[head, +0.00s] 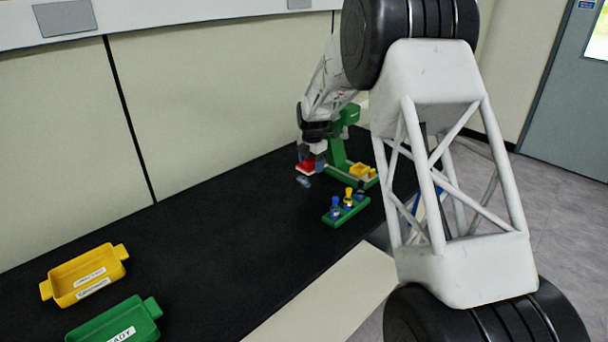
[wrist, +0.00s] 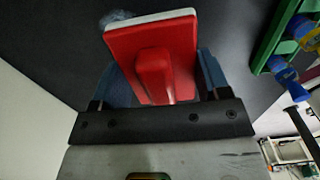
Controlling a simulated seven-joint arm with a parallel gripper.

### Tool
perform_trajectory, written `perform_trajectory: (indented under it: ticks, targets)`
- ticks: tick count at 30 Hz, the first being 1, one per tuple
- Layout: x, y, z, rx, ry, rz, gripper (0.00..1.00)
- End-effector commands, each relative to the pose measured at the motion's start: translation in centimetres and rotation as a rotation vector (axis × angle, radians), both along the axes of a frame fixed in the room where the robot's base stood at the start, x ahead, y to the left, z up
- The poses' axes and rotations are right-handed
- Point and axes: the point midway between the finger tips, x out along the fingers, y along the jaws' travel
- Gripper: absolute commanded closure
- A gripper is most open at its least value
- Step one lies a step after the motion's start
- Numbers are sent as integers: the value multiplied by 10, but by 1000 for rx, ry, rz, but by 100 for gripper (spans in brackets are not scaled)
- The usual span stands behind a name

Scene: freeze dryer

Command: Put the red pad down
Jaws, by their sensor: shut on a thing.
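The red pad (wrist: 152,55) is a red block with a raised red grip and a pale layer along its far edge. My gripper (wrist: 157,85) is shut on its grip, with a blue finger on each side. In the head view the red pad (head: 306,166) is small, held in my gripper (head: 313,150) over the black bench. I cannot tell how high it is above the bench.
A green rack (head: 346,211) with several blue and yellow-topped vials stands to the right. A green stand (head: 340,160) with a yellow tray (head: 363,170) is behind it. A yellow bin (head: 85,276) and a green bin (head: 118,322) sit front left. The middle of the black bench (head: 230,230) is clear.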

Motion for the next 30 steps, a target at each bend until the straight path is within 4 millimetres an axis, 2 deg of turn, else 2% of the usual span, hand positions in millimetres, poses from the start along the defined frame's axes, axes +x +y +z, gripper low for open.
perform_trajectory:
  ticks: [8,21,27,30]
  targets:
    - [0,17,-4,0,1,1,53]
    - [-7,88,-21,-1,1,2,53]
    - [-11,107,-27,0,1,0,53]
    - [-11,111,-26,0,0,0,53]
